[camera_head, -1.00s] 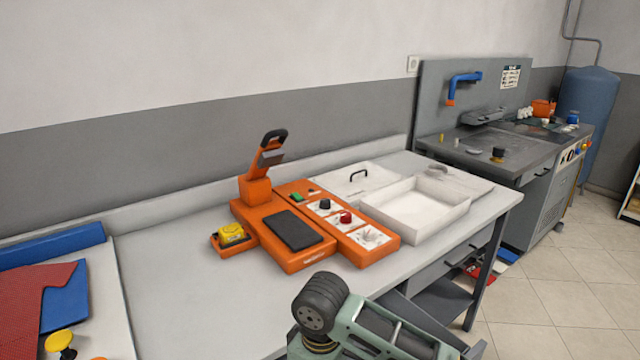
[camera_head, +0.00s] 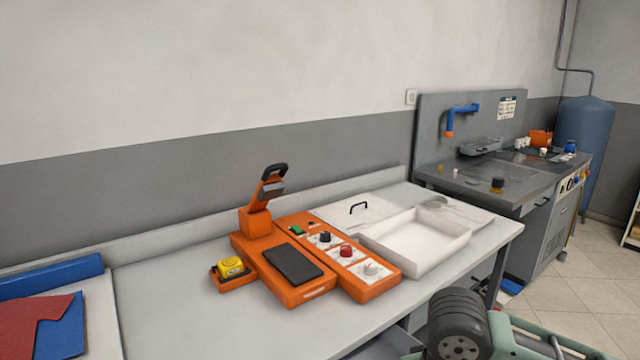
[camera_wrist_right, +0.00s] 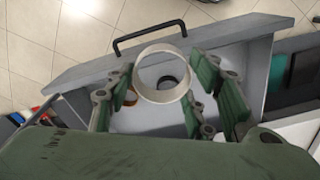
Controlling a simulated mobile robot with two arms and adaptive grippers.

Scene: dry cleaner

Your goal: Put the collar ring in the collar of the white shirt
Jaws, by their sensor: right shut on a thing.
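The collar ring (camera_wrist_right: 160,50) is a pale cream open hoop in the right wrist view. My right gripper (camera_wrist_right: 163,80) is shut on it, with its green fingers on the ring's left and right sides. The ring is held above an open grey drawer (camera_wrist_right: 232,108). In the head view only part of my right arm shows at the bottom right. My left gripper is in neither view. The white shirt is not in view.
The drawer has a black handle (camera_wrist_right: 150,36) and holds a dark round thing (camera_wrist_right: 167,82). On the table stand an orange press (camera_head: 290,264) and a white tray (camera_head: 425,253). A clear strip of tabletop (camera_head: 170,295) lies left of the press.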

